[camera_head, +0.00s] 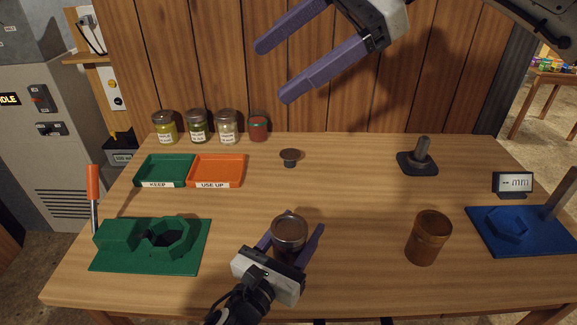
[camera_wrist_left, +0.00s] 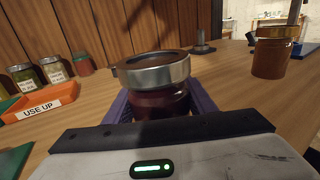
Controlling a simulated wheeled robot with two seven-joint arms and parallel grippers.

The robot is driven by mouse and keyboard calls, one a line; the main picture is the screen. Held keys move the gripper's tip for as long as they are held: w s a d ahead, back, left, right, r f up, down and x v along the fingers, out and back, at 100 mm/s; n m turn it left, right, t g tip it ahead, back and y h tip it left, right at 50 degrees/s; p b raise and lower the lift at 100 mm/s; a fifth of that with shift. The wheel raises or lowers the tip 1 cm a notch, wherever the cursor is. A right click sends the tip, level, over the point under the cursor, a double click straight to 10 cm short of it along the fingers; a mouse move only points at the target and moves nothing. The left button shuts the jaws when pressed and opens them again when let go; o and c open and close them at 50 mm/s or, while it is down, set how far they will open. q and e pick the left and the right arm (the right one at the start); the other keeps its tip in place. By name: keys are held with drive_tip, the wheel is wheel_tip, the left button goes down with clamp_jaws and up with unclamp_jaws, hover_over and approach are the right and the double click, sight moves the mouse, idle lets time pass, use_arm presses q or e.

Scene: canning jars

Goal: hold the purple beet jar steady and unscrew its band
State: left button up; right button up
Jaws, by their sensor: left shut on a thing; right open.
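The purple beet jar (camera_head: 289,231) stands upright at the front middle of the table, with a silver band and dark lid on top. In the left wrist view the jar (camera_wrist_left: 160,103) shows dark purple glass below its band (camera_wrist_left: 153,72). My left gripper (camera_head: 291,238) is shut on the jar's body, one purple finger on each side, below the band. My right gripper (camera_head: 271,72) is open and empty, raised high above the back of the table, well away from the jar.
An amber jar (camera_head: 428,238) stands to the right. A green fixture (camera_head: 196,262) lies at left, a blue one (camera_head: 530,240) at right. Green (camera_head: 140,172) and orange (camera_head: 240,172) trays, several jars and a small dark knob-shaped object (camera_head: 290,157) stand behind. The table's centre right is clear.

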drive_tip(key=s+a+f+n+h, duration=0.2)
drive_tip(key=s+f+n+h, duration=0.25)
drive_tip(key=f, duration=0.45)
drive_tip(key=n+t+h, duration=0.2)
drive_tip(key=n+h, duration=0.3)
drive_tip(key=h, duration=0.1)
hover_over(290, 229)
wheel_tip(290, 229, down, 6)
wheel_tip(290, 229, down, 12)
drive_tip(key=shift+a+f, duration=0.15)
drive_tip(key=c, duration=1.2)
drive_tip(key=n, duration=0.3)
drive_tip(key=shift+n, duration=0.65)
